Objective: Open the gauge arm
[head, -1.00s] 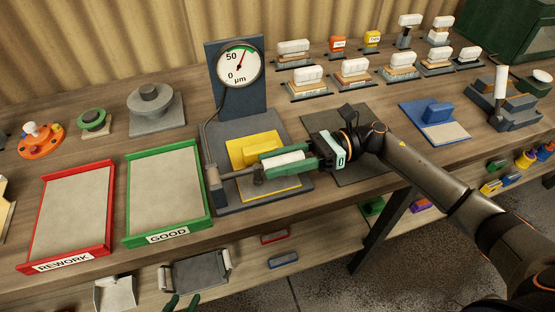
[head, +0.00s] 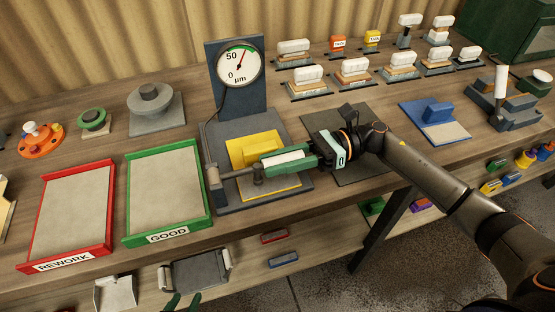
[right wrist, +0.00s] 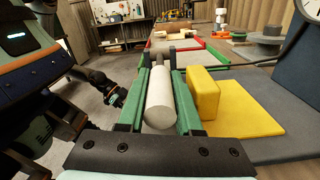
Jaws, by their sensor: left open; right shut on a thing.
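The gauge arm (head: 239,173) is a grey bar lying low across the front of the gauge base, from a hinge block (head: 213,175) at its left to a white handle (head: 284,157). My right gripper (head: 268,161) is shut on the handle, its green fingers along both sides. The right wrist view shows the white cylinder (right wrist: 159,100) between the fingers. Behind the arm is a yellow block (head: 250,148) on a yellow plate (head: 278,184). The dial gauge (head: 238,62) stands upright behind. My left gripper (head: 184,302) is open at the bottom edge, mostly out of frame.
The green GOOD tray (head: 167,238) and red REWORK tray (head: 65,263) lie left of the gauge base (head: 212,127). A dark mat (head: 350,175) is under my right wrist. A blue fixture (head: 432,112) and a grey fixture (head: 508,112) stand further right.

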